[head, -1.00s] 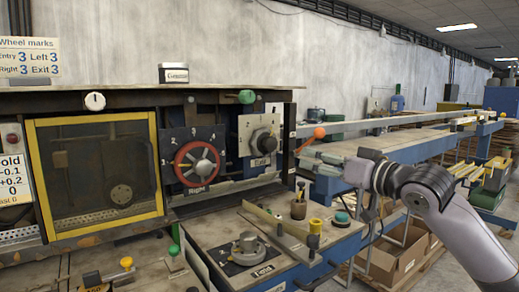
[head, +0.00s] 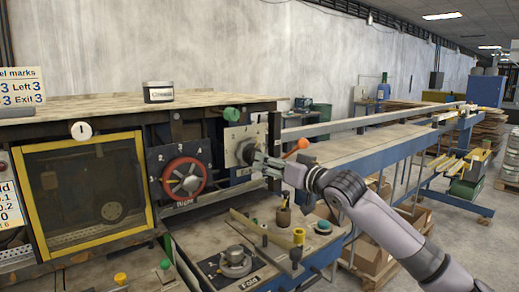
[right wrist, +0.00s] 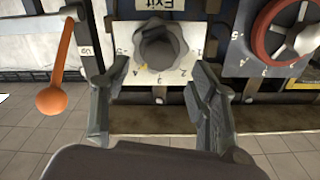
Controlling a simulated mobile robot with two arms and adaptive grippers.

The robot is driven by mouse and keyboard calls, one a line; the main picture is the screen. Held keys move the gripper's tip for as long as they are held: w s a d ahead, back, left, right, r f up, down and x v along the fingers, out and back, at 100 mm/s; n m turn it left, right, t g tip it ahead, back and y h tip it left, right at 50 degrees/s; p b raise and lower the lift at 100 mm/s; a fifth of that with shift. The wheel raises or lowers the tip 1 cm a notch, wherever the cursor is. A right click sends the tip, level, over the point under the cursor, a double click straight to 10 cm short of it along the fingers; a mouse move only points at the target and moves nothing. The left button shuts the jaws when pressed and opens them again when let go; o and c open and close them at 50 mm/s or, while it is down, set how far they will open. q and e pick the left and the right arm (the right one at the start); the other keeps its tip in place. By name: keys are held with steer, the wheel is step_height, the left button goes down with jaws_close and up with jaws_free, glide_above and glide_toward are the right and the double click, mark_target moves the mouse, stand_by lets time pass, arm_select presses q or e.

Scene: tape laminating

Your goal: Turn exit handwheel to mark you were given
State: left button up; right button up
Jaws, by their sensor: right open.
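The exit handwheel (head: 243,148) is a dark lobed knob on a pale numbered plate, at the right end of the machine front. In the right wrist view the exit handwheel (right wrist: 163,46) shows upside down, with a small yellowish mark near the 4 on its dial. My right gripper (head: 262,161) is open, its fingers pointing at the knob. In the right wrist view its fingers (right wrist: 159,70) spread to either side of the knob's near edge; I cannot tell whether they touch it. The marks sign (head: 20,87) is partly cut off; several 3s are readable. My left gripper is not in view.
A red-rimmed handwheel (head: 184,181) sits left of the exit plate. An orange ball lever (head: 301,145) stands close to my right gripper, also in the wrist view (right wrist: 52,100).

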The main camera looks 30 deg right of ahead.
mark_target(253, 153)
steer(key=shift+w+a+p, duration=0.15)
steer(key=shift+w+p, duration=0.3)
steer(key=shift+w, duration=1)
steer(key=shift+w+a+p, duration=0.1)
steer(key=shift+w+p, duration=0.3)
steer(key=shift+w, duration=1)
steer(key=shift+c, duration=0.3)
steer(key=c, duration=1.1)
